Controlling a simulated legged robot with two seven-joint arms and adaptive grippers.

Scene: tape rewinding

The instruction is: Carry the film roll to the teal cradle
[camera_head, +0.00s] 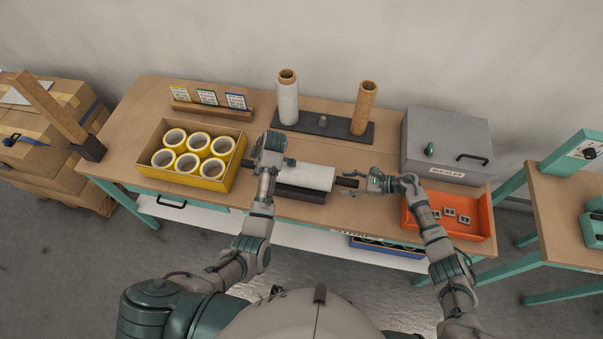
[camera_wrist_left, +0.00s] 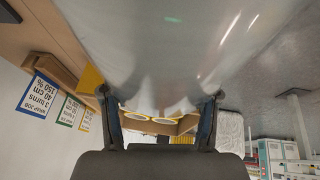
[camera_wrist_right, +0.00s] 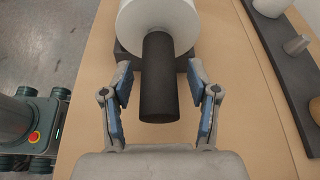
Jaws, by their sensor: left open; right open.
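The white film roll (camera_head: 308,176) lies on its side on a dark stand (camera_head: 300,193) on the wooden bench. Its dark core end (camera_wrist_right: 159,95) points between the open fingers of my right gripper (camera_wrist_right: 160,105); I cannot tell if they touch. In the head view this gripper (camera_head: 354,187) is at the roll's right end. My left gripper (camera_head: 272,148) is at the roll's left end, fingertips largely hidden there. In the left wrist view its fingers (camera_wrist_left: 160,108) stand apart, with the pale roll (camera_wrist_left: 165,45) filling the top. A teal stand (camera_head: 570,150) is on the right-hand table; its cradle shape is unclear.
A box (camera_head: 215,187) of yellow tape rolls is left on the bench. Two upright rolls stand on a dark base (camera_head: 320,128) behind. A grey case (camera_head: 445,140) and orange tray (camera_head: 470,222) are at right. A floor gap separates the bench from the right-hand table (camera_head: 560,215).

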